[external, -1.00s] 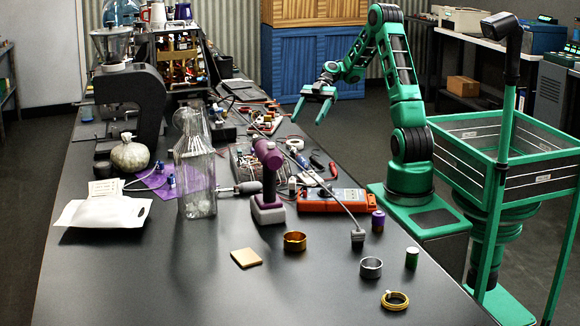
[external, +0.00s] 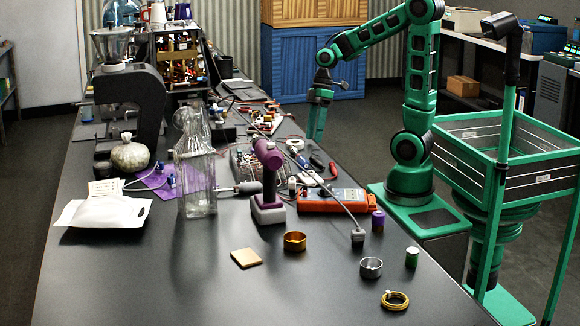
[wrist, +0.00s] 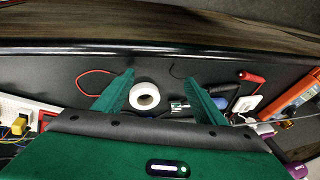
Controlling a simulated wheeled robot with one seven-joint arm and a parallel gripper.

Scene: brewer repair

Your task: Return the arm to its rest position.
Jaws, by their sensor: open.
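My green arm stands at the table's right side and reaches out toward the far part of the table. My gripper (external: 316,128) points down near the table's right edge, past the orange multimeter. In the wrist view my gripper (wrist: 163,96) shows two green fingers spread apart with nothing held between them. A white tape roll (wrist: 144,96) lies on the table, showing in the gap between the fingers. The gripper looks to be above the table surface; how far above is hard to tell.
An orange multimeter (external: 331,201), a purple drill (external: 267,182), a glass bottle (external: 195,170) and a brewer (external: 130,95) stand on the dark table (external: 130,280). A green mesh basket (external: 465,175) stands at the right. The table's near left part is clear.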

